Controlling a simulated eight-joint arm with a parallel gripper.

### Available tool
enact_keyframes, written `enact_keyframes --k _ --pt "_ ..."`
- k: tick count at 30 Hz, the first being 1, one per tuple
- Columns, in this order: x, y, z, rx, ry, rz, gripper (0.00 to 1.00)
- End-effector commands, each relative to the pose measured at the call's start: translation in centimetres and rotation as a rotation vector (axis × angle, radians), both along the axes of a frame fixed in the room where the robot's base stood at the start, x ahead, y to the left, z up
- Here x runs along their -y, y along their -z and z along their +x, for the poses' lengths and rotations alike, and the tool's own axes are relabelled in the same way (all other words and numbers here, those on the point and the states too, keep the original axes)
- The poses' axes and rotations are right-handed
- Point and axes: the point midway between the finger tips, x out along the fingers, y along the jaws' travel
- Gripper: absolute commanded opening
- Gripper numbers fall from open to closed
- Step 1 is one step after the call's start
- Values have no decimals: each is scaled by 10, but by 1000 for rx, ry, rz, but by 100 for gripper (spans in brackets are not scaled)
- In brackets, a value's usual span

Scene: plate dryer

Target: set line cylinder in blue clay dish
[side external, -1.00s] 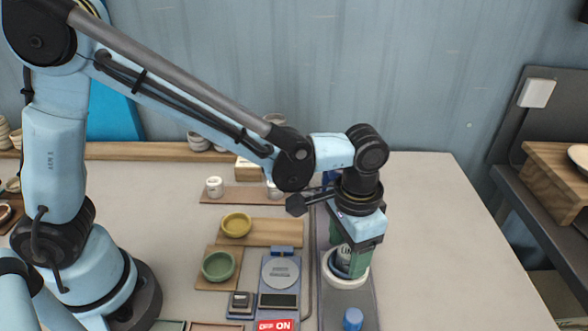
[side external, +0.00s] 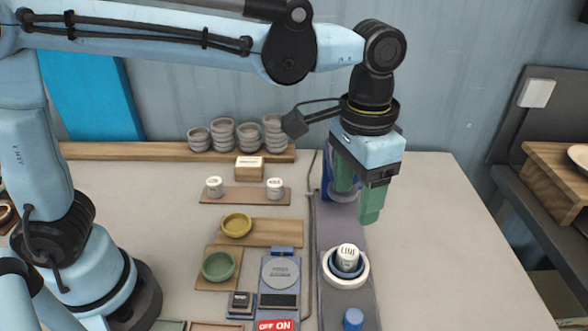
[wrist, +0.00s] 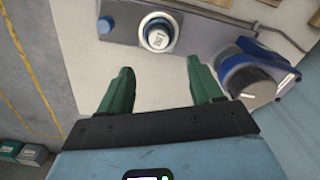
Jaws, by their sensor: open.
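The white line cylinder (side external: 347,256), with dark lettering, sits inside the blue clay dish (side external: 349,273), leaning a little in the side view. The dish rests in a white ring on a grey strip. In the wrist view the cylinder (wrist: 159,38) and the dish's blue rim (wrist: 146,32) show ahead of my fingers. My gripper (side external: 358,200) is open and empty, above and behind the dish, clear of it. Its green fingers (wrist: 161,80) are spread apart in the wrist view.
A blue-and-dark device (wrist: 250,75) stands right of my fingers in the wrist view. A blue knob (side external: 352,319) is in front of the dish. Yellow (side external: 236,225) and green (side external: 218,266) dishes and a scale (side external: 281,272) lie left. Table to the right is clear.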

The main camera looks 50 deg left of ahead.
Motion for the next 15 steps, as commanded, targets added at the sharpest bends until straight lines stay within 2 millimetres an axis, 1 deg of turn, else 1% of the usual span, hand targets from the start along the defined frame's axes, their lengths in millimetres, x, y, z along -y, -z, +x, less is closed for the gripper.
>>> enact_keyframes --k 2,5,9,11,15 --pt "-13 -2 0 22 -20 -12 65" --pt "-39 -4 0 78 -65 -41 65" --pt "-87 -3 -6 193 -145 -86 65" --pt "-106 -1 -10 248 -179 -101 65" --pt "-148 8 -23 375 -257 -122 65"
